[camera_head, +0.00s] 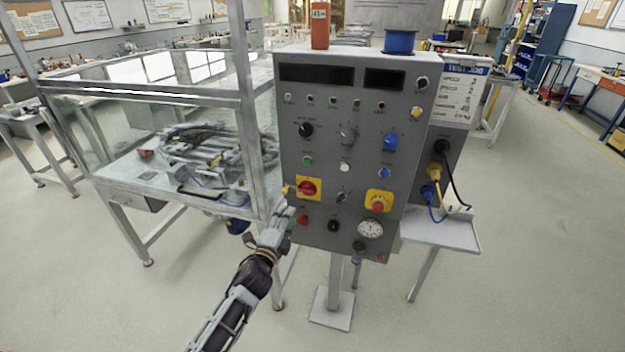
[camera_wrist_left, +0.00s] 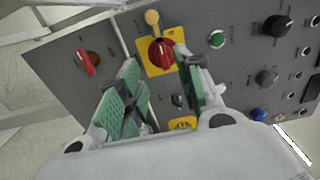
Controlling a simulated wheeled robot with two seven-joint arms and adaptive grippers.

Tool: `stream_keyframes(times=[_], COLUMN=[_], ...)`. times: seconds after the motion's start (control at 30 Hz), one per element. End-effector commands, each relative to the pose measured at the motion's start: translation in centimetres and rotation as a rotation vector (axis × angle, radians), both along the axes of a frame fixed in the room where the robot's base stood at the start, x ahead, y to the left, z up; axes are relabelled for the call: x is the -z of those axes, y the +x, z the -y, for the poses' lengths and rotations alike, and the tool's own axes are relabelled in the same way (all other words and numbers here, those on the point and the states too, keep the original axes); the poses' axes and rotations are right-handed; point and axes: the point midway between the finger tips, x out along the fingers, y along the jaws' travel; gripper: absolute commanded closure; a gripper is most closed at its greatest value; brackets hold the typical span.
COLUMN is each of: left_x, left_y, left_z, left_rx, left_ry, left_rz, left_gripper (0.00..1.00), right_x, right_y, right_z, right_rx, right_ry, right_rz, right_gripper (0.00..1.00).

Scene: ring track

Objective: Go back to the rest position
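My left gripper (camera_head: 284,222) is in front of the lower left of a grey control panel (camera_head: 325,125). In the left wrist view its two green-padded fingers (camera_wrist_left: 158,68) are apart, with nothing held between them. Beyond the fingertips is a red rotary switch (camera_wrist_left: 162,52) on a yellow plate; it also shows in the head view (camera_head: 308,188), just above and right of the gripper. I cannot tell whether a fingertip touches the panel. My right gripper is not in either view.
A glass-walled metal frame table (camera_head: 140,185) stands close on the left of my arm. The panel stands on a post with a white foot (camera_head: 331,308). A small side shelf (camera_head: 440,230) is at its right. Open floor lies in front and right.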

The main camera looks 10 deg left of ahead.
Motion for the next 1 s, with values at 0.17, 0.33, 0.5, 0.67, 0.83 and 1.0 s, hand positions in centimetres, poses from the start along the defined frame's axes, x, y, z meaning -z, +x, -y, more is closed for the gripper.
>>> stream_keyframes(times=[0.17, 0.33, 0.5, 0.67, 0.83, 1.0], left_x=[0.0, 0.0, 0.1, 1.0, 4.7, 9.7], left_y=[0.0, 0.0, 0.0, 0.0, 0.1, -0.2], left_z=[0.0, 0.0, 0.1, 0.1, -0.3, -0.8], left_rx=[0.0, 0.0, 0.002, 0.002, -0.015, -0.047], left_ry=[-0.016, -0.084, -0.189, -0.309, -0.44, -0.558], left_rz=[-0.001, -0.003, -0.009, -0.033, -0.101, -0.188], left_gripper=[0.64, 0.64, 0.64, 0.64, 0.64, 0.64], right_x=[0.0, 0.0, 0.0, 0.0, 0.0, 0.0], right_y=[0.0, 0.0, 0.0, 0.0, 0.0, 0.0], right_z=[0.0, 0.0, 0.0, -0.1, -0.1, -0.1], right_rx=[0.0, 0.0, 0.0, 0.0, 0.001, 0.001], right_ry=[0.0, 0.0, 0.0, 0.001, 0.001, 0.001], right_rz=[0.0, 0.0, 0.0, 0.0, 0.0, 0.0], right_gripper=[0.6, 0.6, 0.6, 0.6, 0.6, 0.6])
